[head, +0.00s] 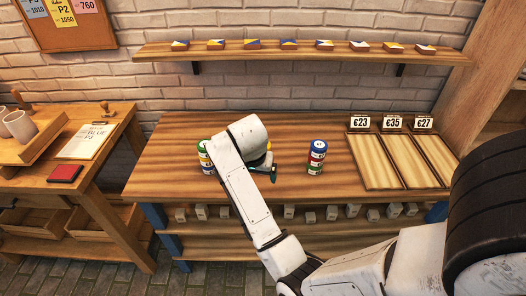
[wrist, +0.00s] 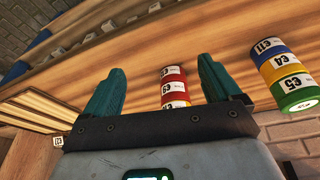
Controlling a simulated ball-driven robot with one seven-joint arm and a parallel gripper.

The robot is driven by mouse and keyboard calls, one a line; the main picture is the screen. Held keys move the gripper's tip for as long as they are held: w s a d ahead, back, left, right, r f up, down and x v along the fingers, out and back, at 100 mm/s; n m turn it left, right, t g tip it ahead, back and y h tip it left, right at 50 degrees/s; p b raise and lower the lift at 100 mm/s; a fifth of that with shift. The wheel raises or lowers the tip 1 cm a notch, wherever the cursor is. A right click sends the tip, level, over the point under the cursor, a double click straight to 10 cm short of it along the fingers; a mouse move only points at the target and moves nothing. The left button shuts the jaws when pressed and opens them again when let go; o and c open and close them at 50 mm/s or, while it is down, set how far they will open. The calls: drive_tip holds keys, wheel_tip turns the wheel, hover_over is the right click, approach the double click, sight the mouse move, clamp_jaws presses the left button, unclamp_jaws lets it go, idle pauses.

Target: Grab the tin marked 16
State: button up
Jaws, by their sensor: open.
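Tins stand in stacks on the wooden workbench (head: 180,185). In the head view, one stack (head: 204,157) is left of my gripper, and another stack (head: 317,158) with a blue upper tin is to its right. My gripper (head: 263,170) is open near the tabletop between them, partly covered by my arm. In the wrist view, a red tin stack (wrist: 174,84) shows between the teal fingers of my gripper (wrist: 162,85), with no visible contact. A stack of blue, yellow and green tins (wrist: 285,75) lies to the right there. I cannot firmly read 16 on any tin.
Price cards (head: 392,122) stand behind wooden trays (head: 375,163) at the bench's right. A wall shelf (head: 300,50) with small painted blocks is above. A side table (head: 100,150) with cups and a clipboard stands left. Bare bench lies around the stacks.

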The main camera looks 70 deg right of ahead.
drive_tip(key=w+d+r+m+y, duration=0.1)
drive_tip(key=d+r+m, duration=0.2)
drive_tip(key=d+m, duration=0.1)
drive_tip(key=w+d+r+m+y, duration=0.1)
drive_tip(key=d+r+m, duration=0.3)
drive_tip(key=d+r+m+y+b, duration=0.1)
drive_tip(key=d+r+m, duration=0.2)
drive_tip(key=d+m, duration=0.1)
drive_tip(key=shift+w+d+r, duration=0.15)
drive_tip(key=shift+w, duration=0.25)
drive_tip(key=shift+d+r+m, duration=0.2)
drive_tip(key=shift+r+m, duration=0.1)
drive_tip(key=shift+m, duration=0.3)
wheel_tip(320, 180, down, 5)
drive_tip(key=shift+r+p, duration=0.1)
drive_tip(key=shift+p, duration=0.2)
drive_tip(key=shift+w+a+f+p, duration=0.1)
drive_tip(key=shift+a+f+p, duration=0.1)
drive_tip(key=shift+f, duration=0.75)
drive_tip(key=shift+w+a+f+p, duration=0.1)
drive_tip(key=shift+f+p, duration=0.15)
drive_tip(key=shift+f, duration=0.65)
drive_tip(key=shift+w+a+f+p, duration=0.1)
drive_tip(key=shift+f+p, duration=0.1)
drive_tip(key=shift+f, duration=0.75)
drive_tip(key=c, duration=1.2)
